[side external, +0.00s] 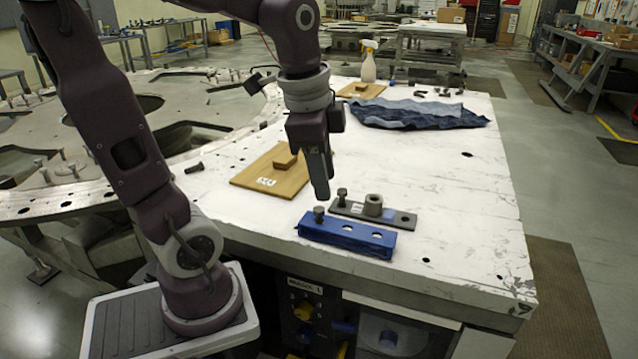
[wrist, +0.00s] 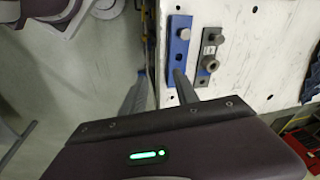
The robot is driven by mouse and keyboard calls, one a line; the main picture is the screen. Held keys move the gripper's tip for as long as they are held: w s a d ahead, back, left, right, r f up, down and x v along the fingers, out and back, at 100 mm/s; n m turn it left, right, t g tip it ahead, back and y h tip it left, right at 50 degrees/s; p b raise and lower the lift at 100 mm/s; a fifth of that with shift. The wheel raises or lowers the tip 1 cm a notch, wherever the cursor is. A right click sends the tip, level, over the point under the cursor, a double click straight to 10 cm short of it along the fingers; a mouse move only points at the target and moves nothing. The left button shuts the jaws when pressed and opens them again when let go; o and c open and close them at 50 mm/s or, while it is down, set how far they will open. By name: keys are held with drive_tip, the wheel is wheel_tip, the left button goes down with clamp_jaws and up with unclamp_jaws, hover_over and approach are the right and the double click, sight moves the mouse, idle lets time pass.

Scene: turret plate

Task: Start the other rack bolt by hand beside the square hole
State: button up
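A blue block (side external: 347,242) lies near the table's front edge. A bolt (side external: 318,214) stands upright at its left end, and two open holes show along its top; I cannot tell their shapes. Behind it is a grey plate (side external: 404,219) with a bolt (side external: 342,196) at its left end, a round collar (side external: 373,204) in the middle and a hole at the right. The wrist view also shows the blue block (wrist: 179,49) and the grey plate (wrist: 207,49).
A dark loose bolt (side external: 194,168) lies on the table to the left. A wooden board (side external: 252,178) with a small wooden block (side external: 285,158) is behind my gripper. A blue cloth (side external: 420,115) and a spray bottle (side external: 368,65) are farther back. The table's right part is clear.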

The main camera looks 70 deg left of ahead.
sight(319, 209)
drive_tip(key=w+a+f+m, duration=0.1)
drive_tip(key=a, duration=0.2)
drive_tip(key=w+a+f+m+g, duration=0.1)
drive_tip(key=a+m, duration=0.1)
drive_tip(key=w+a+f+m+g, duration=0.1)
drive_tip(key=a+f+m, duration=0.1)
drive_tip(key=a, duration=0.1)
drive_tip(key=shift+a+h, duration=0.35)
drive_tip(key=shift+h, duration=0.05)
drive_tip(key=shift+a+f, duration=0.2)
drive_tip(key=shift+f, duration=3.9)
clamp_jaws()
drive_tip(key=shift+r, duration=2.25)
drive_tip(key=shift+w, duration=0.15)
